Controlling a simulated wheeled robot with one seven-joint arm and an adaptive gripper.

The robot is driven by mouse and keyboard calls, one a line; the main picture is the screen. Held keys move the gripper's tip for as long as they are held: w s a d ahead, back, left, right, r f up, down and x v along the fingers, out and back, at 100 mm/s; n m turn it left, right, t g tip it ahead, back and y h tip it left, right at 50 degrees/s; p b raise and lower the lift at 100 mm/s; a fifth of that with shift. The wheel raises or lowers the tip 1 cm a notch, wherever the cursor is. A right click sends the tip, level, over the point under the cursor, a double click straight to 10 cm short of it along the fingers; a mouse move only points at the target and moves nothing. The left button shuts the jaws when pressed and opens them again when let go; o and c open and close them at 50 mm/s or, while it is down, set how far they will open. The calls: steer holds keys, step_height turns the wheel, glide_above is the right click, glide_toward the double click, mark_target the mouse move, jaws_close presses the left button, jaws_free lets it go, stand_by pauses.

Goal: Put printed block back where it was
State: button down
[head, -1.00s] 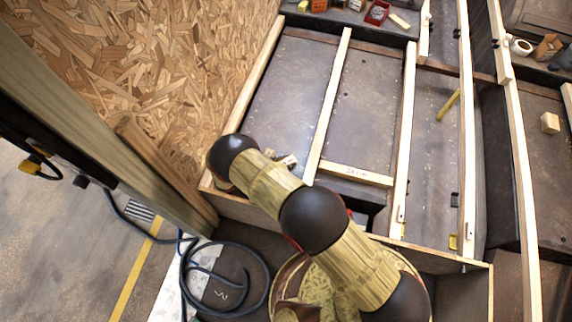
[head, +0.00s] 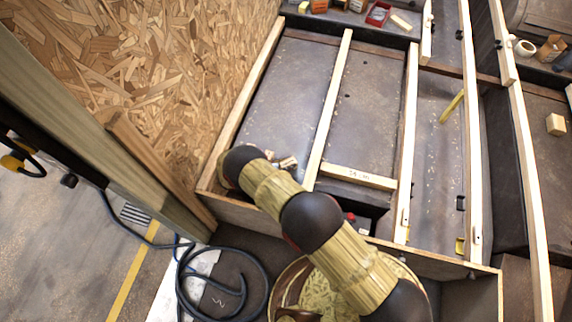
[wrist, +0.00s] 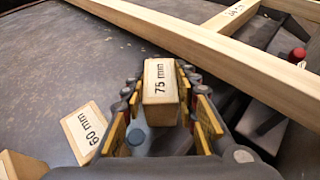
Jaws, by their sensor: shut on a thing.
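The printed block (wrist: 160,80), a pale wooden piece marked "75 mm", is between the fingers of my gripper (wrist: 160,92) in the wrist view. The fingers, with yellow inner pads, are shut on its sides. In the head view my arm hides most of the gripper. Small pale pieces (head: 288,162) show beside the arm's end there, too small to tell apart. A second block marked "60 mm" (wrist: 84,132) lies on the dark panel left of my gripper in the wrist view.
Another pale block (wrist: 20,166) is at the wrist view's lower left corner. A long wooden batten (wrist: 215,48) runs close beyond the gripper. A red-topped item (wrist: 298,55) sits in a recess at right. The dark panel (head: 280,95) between battens is mostly clear.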

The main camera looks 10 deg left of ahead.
steer(key=shift+f, duration=0.15)
steer(key=c, duration=1.5)
jaws_free()
steer(key=shift+o, duration=0.6)
steer(key=shift+s+a+r, duration=0.2)
steer(key=shift+a+r, duration=0.05)
steer(key=shift+r, duration=0.05)
steer(key=p+v, duration=0.3)
steer(key=v, duration=0.8)
steer(key=shift+s, duration=0.2)
steer(key=shift+a, duration=0.1)
